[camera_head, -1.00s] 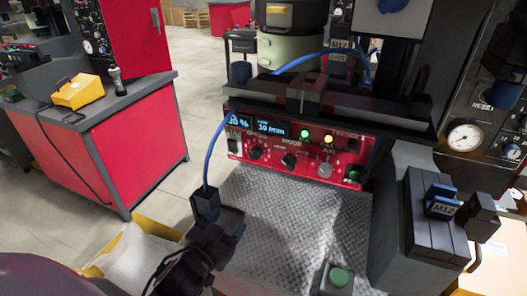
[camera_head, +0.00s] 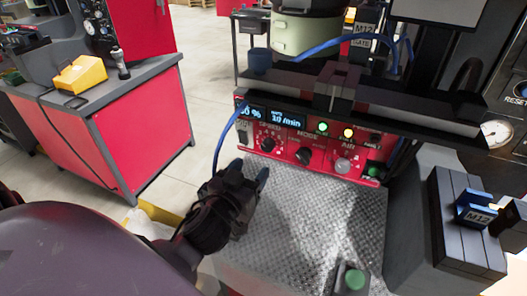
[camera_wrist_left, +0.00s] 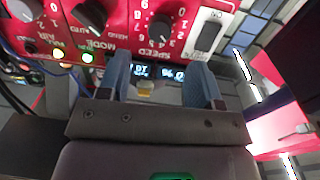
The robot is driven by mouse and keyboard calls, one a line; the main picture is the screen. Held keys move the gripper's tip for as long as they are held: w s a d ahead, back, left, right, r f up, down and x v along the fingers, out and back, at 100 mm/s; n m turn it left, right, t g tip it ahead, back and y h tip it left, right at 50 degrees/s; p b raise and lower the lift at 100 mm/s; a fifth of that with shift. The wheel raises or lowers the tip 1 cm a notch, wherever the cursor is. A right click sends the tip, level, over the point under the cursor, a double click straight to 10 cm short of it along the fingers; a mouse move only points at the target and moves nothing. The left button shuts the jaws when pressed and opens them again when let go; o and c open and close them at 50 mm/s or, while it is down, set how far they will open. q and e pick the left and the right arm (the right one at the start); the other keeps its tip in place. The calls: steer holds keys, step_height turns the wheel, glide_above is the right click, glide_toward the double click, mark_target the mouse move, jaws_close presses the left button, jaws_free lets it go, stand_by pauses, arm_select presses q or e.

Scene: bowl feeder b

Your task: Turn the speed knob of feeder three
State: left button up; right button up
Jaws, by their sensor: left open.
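The red control panel (camera_head: 310,150) has a black speed knob (camera_head: 267,144) near its left end, below a lit display (camera_head: 270,117). A feeder number on it is not readable. My left gripper (camera_head: 249,172) is open just in front of and below the speed knob, apart from it. In the left wrist view the panel is upside down. The speed knob (camera_wrist_left: 160,31) lies beyond the gap between the two blue fingers (camera_wrist_left: 160,64), roughly centred, with nothing between the fingers touching it. My right gripper is not in view.
A mode knob (camera_head: 304,155) and a grey air knob (camera_head: 343,165) sit right of the speed knob; a rocker switch (camera_wrist_left: 208,36) sits beside it. A blue cable (camera_head: 226,135) hangs at the panel's left.

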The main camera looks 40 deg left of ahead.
mark_target(266, 149)
arm_select(q)
steer(key=w, duration=0.2)
steer(key=w+a, duration=0.1)
steer(key=w, duration=0.4)
steer(key=shift+a, duration=0.15)
steer(key=c, duration=0.9)
